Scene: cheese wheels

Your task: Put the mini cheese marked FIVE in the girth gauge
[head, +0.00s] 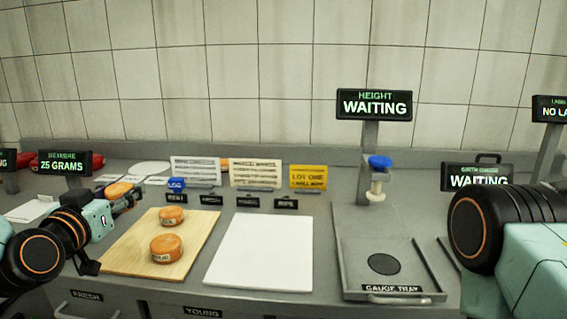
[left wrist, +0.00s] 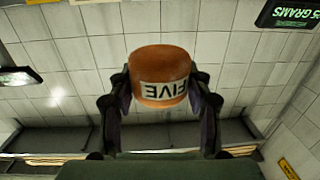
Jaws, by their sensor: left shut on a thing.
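The orange mini cheese marked FIVE (left wrist: 160,72) is held between both fingers of my left gripper (left wrist: 160,100), its label upside down in the left wrist view. In the head view the same cheese (head: 118,190) shows at my left gripper (head: 128,197), raised over the left end of the counter. The girth gauge's display (head: 478,179) reads WAITING at the right of the head view. The gauge below it is mostly hidden behind my right arm. My right gripper is out of view.
A wooden board (head: 195,245) bears two orange cheeses, one farther back (head: 171,215) and one nearer (head: 166,248). A bare white board (head: 260,252) lies beside it. The gauge tray (head: 350,262) with a dark disc stands under the HEIGHT display (head: 374,104). Cards (head: 195,169) stand behind.

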